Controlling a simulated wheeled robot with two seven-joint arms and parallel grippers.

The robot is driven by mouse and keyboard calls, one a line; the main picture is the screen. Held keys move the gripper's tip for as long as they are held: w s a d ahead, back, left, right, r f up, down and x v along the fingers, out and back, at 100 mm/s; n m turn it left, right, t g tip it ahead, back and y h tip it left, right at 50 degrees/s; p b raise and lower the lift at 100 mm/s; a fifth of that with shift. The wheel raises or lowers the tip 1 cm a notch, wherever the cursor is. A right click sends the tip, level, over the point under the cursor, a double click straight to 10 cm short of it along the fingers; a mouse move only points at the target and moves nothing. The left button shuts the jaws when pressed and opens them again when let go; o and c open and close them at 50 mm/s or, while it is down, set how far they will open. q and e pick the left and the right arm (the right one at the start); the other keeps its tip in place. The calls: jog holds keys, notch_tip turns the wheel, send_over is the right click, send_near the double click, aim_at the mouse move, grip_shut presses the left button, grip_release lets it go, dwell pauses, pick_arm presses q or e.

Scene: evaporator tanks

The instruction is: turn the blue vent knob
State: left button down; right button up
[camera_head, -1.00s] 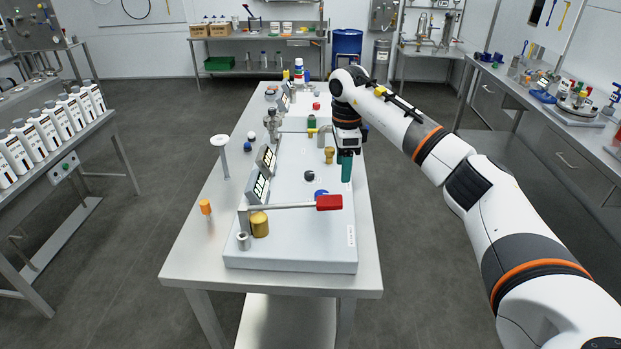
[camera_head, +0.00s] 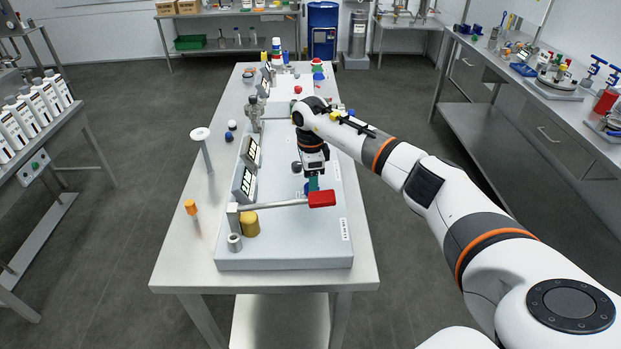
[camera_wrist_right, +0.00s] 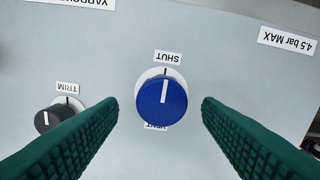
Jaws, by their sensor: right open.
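The blue vent knob (camera_wrist_right: 161,102) is round, with a white pointer line towards the upside-down SHUT label (camera_wrist_right: 167,57). The VENT label on its opposite side is mostly hidden by the knob. My right gripper (camera_wrist_right: 160,104) is open, with one green finger on each side of the knob and a visible gap at both sides. Whether the fingertips are down at knob height, I cannot tell. In the head view the knob (camera_head: 306,188) is largely hidden behind the green fingers (camera_head: 313,184). My left gripper is not in view.
A black TRIM knob (camera_wrist_right: 46,119) lies just outside the left finger. A lever with a red handle (camera_head: 322,199) crosses the panel close in front of the gripper. A brass fitting (camera_head: 250,224) and display boxes (camera_head: 245,184) stand left on the grey panel (camera_head: 290,249).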

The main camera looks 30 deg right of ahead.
jog(key=shift+f, duration=0.35)
jog(key=shift+s+f, duration=0.1)
jog(key=shift+f, duration=0.15)
jog(key=shift+c, duration=0.9)
jog(key=c, duration=0.8)
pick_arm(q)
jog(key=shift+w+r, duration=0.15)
